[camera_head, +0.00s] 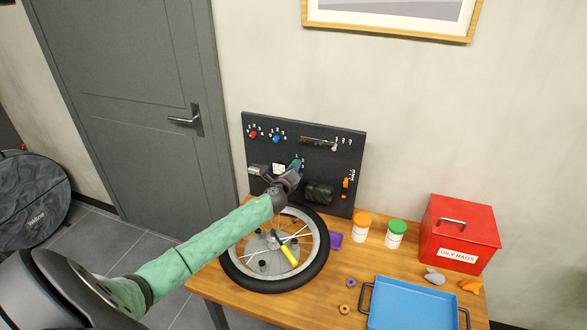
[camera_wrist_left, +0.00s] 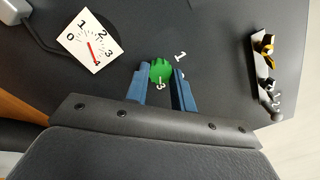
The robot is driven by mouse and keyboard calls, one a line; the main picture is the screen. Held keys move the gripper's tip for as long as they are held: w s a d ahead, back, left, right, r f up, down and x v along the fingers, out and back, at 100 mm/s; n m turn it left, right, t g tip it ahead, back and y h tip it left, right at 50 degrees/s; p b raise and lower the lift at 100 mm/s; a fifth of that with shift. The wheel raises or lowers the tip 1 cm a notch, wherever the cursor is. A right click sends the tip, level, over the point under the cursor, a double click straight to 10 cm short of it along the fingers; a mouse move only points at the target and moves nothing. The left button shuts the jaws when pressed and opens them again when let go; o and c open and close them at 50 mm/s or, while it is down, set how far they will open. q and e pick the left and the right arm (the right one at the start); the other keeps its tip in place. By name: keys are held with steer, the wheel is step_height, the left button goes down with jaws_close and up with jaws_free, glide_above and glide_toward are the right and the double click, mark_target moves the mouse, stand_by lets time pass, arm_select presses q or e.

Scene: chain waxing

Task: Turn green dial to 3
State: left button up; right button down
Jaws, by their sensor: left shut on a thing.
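The green dial (camera_wrist_left: 161,71) sits on the black upright board between the blue fingers of my left gripper (camera_wrist_left: 162,90) in the left wrist view. The fingers are shut on it. Printed numbers show around the dial, with a 1 at its upper right and a 3 just below it; the fingers hide others. In the head view my left gripper (camera_head: 294,174) reaches the middle of the board (camera_head: 260,122), and only a little of the green dial (camera_head: 296,163) shows. My right gripper is out of view.
A white gauge card (camera_wrist_left: 88,42) with a red needle is beside the dial. A red knob (camera_head: 253,134), a blue knob (camera_head: 276,138) and a slider (camera_head: 318,141) are higher on the board. A wheel (camera_head: 318,270) lies below my left arm. Jars, a red box (camera_head: 470,218) and a blue tray (camera_head: 415,287) are right.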

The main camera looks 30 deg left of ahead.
arm_select(q)
steer(key=o, duration=1)
steer(key=shift+f, duration=0.1)
steer(key=shift+b+v, duration=1.35)
steer(key=shift+v, duration=2.55)
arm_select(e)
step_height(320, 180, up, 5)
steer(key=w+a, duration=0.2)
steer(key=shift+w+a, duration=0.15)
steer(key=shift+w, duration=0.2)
arm_select(q)
steer(key=shift+d+f, duration=0.1)
steer(key=shift+f, duration=0.05)
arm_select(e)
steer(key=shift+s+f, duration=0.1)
